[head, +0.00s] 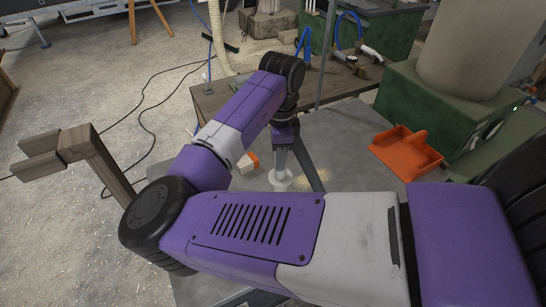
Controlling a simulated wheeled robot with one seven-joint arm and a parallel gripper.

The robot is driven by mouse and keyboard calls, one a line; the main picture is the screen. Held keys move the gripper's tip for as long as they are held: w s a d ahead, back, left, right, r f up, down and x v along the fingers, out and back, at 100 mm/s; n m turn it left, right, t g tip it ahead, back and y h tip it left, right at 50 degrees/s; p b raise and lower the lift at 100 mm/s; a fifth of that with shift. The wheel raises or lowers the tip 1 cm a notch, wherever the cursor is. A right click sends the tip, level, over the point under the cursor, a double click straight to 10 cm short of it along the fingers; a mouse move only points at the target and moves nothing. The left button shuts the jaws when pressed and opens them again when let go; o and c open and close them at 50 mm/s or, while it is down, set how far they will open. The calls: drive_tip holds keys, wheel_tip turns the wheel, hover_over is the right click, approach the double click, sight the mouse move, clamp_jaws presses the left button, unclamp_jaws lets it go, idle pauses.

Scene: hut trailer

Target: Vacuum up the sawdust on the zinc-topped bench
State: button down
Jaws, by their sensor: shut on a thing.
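The zinc-topped bench (350,135) is a dull grey surface in the middle of the head view, partly covered by my arm. My gripper (284,145) points down over it. It is shut on a slim grey tool with a flared pale end, which looks like a vacuum nozzle (281,181), low at the bench top. I cannot tell if the nozzle touches the zinc. My fingertips are hard to make out, and my arm hides the bench's near part.
An orange dustpan (405,150) lies on the bench's right side. A small orange and white object (247,162) lies left of the nozzle. A thin grey post (325,55) rises behind. A cream ribbed hose (219,40) hangs at the back. Green machinery (430,105) stands right.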

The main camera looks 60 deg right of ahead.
drive_tip(key=shift+s+d+p, duration=1.95)
drive_tip(key=shift+s+d, duration=2.7)
drive_tip(key=shift+d, duration=2.2)
wheel_tip(320, 180, up, 7)
drive_tip(key=p, duration=0.3)
